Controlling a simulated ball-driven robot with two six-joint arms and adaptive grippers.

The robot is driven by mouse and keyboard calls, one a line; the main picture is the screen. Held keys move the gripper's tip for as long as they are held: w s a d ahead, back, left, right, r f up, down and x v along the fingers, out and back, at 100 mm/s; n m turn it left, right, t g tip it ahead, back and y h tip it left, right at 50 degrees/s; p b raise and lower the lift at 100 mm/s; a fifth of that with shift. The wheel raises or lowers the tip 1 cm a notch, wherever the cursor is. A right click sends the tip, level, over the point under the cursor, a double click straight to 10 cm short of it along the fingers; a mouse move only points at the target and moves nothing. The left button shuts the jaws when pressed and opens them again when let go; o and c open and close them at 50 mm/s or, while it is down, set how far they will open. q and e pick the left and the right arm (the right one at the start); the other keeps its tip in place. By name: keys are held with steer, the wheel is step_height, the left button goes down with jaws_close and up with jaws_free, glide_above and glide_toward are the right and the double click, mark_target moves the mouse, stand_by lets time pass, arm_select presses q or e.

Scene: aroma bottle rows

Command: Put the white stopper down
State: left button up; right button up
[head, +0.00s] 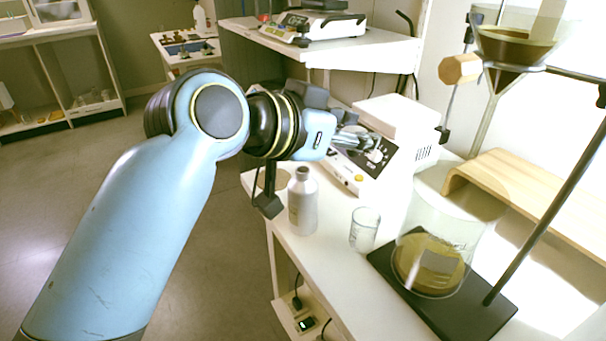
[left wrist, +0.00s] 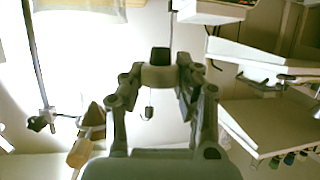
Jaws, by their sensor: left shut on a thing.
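My left gripper (head: 368,143) reaches in front of a white instrument on the bench. In the left wrist view, my left gripper (left wrist: 160,80) is shut on a small pale piece (left wrist: 158,76), which appears to be the white stopper. In the head view the fingers and the small pale parts behind them blend together, so the stopper's outline is hard to make out. I cannot tell whether it touches anything below. My right gripper is not in view.
A metal bottle (head: 303,207) stands near the bench's left edge, below my left wrist. A small glass beaker (head: 364,230) and a large beaker (head: 430,262) on a black stand base (head: 480,318) stand nearer. The white instrument (head: 398,125) is behind. A wooden riser (head: 530,190) is right.

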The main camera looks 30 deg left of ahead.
arm_select(q)
steer(key=w+a+f+b, duration=0.1)
steer(key=w+a+f, duration=0.4)
steer(key=a+f, duration=0.5)
steer(key=shift+a+f, duration=0.25)
steer(key=shift+f, duration=0.05)
steer(key=shift+f+b, duration=0.1)
steer(key=shift+b, duration=0.25)
steer(key=shift+f, duration=0.2)
steer(key=o, duration=1.1)
steer(key=shift+r, duration=0.1)
steer(key=shift+s, duration=0.1)
